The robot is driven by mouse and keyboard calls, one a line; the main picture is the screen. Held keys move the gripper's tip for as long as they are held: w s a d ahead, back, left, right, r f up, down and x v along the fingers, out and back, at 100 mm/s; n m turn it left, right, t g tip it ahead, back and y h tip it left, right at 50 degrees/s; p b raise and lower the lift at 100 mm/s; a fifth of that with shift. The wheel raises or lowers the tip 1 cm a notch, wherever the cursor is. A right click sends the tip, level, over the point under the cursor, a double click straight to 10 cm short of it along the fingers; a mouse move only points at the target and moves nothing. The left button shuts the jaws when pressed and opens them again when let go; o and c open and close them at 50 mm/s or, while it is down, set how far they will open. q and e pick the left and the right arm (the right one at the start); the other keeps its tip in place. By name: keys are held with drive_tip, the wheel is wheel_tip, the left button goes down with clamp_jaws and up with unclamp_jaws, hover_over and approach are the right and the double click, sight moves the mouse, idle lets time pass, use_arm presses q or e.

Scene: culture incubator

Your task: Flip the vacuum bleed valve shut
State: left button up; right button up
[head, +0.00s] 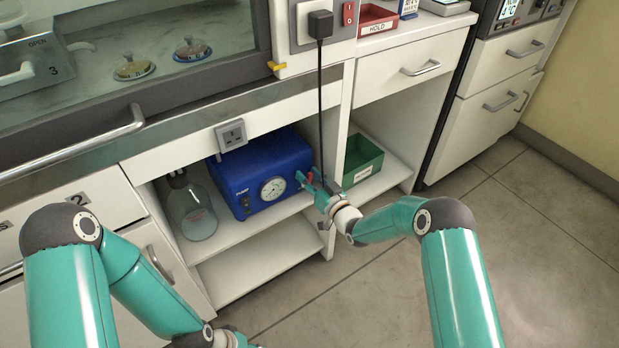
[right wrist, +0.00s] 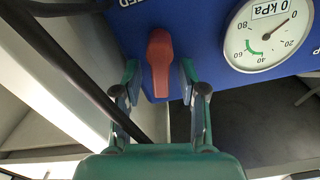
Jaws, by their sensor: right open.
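The red lever of the bleed valve (right wrist: 160,62) is on the front face of the blue pump (head: 250,160), which sits on the cabinet shelf. In the right wrist view the lever hangs downward in the picture. My right gripper (right wrist: 161,82) is open, with one finger on each side of the lever and visible gaps between. In the head view my right gripper (head: 317,185) is at the pump's right front corner and partly hides the lever. My left arm is at the bottom left; its fingers are out of frame.
A dial gauge (head: 272,188) is beside the valve, its needle near 0. A black cable (head: 320,100) hangs close by the right gripper. A glass bottle (head: 193,208) stands left of the pump. A green bin (head: 362,160) is beyond the divider to the right.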

clamp_jaws()
drive_tip(key=shift+s+a+f+n+b, duration=0.15)
drive_tip(key=shift+a+n+b, duration=0.05)
drive_tip(key=shift+n+b, duration=0.85)
drive_tip(key=shift+a+n+b, duration=0.1)
drive_tip(key=shift+n+b, duration=0.35)
drive_tip(key=shift+b, duration=0.05)
drive_tip(key=shift+r, duration=0.25)
unclamp_jaws()
drive_tip(key=shift+s, duration=0.1)
